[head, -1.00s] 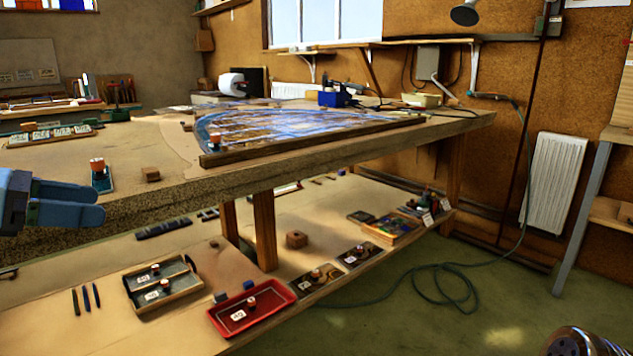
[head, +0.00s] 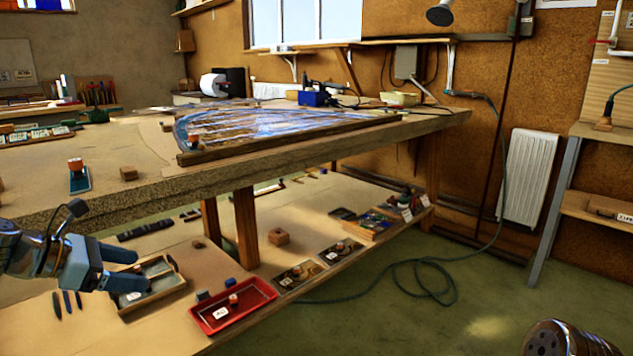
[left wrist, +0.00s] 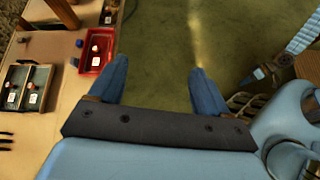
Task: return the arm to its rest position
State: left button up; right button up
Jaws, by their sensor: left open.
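My left gripper (head: 128,270) comes in from the left in the head view, in front of the workbench (head: 225,165) and over the lower shelf. Its two blue fingers are apart with nothing between them. In the left wrist view the open left gripper (left wrist: 158,80) shows green floor between its fingers. In the head view it partly covers a dark tray (head: 160,290) on the lower shelf.
A red tray (head: 265,300) stands on the lower shelf, right of the left gripper. The leaded panel (head: 250,122) lies on the bench top behind a wooden bar. A hose (head: 425,265) lies on the floor. The floor at the right is otherwise largely clear.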

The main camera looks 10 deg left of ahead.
pick_arm(q)
jog(key=w+d+f+m+g+y, duration=0.1)
jog(key=d+f+m+g, duration=0.35)
jog(key=f, duration=1.25)
jog(key=w+d+f+m+g+y, duration=0.1)
jog(key=d+f+m, duration=0.5)
jog(key=f, duration=1)
jog(key=s+d+f+m+g+y, duration=0.1)
jog(key=s+d+f+m+g, duration=0.1)
jog(key=s+d+f+m, duration=1.1)
jog(key=s+d+f, duration=0.3)
jog(key=f, duration=0.1)
jog(key=shift+s+d+f, duration=0.15)
jog(key=shift+s+d, duration=0.1)
jog(key=shift+s, duration=0.05)
jog(key=shift+g, duration=0.25)
